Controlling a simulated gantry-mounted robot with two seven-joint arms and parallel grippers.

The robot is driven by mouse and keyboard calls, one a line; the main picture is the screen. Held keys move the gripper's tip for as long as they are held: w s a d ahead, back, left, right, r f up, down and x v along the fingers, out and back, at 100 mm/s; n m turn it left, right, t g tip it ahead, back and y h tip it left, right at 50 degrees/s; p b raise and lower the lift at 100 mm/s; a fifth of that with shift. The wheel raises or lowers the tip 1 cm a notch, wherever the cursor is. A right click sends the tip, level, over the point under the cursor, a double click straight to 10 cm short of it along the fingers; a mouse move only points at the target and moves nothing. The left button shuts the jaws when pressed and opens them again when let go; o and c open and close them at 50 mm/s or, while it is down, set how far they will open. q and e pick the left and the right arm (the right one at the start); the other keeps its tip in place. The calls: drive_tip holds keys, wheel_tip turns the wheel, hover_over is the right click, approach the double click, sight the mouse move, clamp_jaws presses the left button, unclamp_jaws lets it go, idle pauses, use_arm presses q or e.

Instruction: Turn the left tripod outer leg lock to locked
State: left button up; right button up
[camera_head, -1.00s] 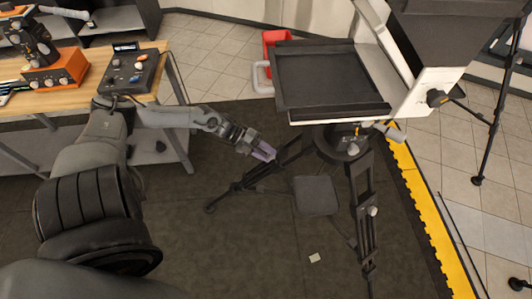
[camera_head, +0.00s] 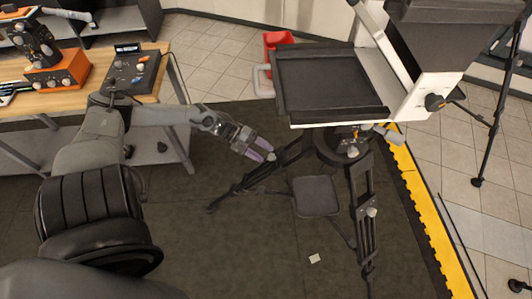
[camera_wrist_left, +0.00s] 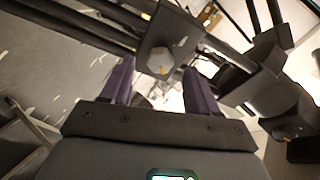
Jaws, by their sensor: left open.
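The black tripod (camera_head: 345,150) stands right of centre with its legs spread. Its left leg (camera_head: 240,184) slants down to the left. A small pale lock knob (camera_head: 271,157) sits on that leg's upper part. I cannot tell the lock's setting. My right gripper is out of view.
A prompter with a dark flat panel (camera_head: 318,80) sits on top of the tripod. Another leg with a pale knob (camera_head: 371,212) stands to the right. A wooden bench (camera_head: 150,95) is at the left. A yellow floor edge (camera_head: 425,215) runs along the right.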

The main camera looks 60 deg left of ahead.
use_arm(q)
drive_tip(key=p+v, duration=0.3)
drive_tip(key=v, duration=0.5)
drive_tip(key=shift+s+a, duration=0.15)
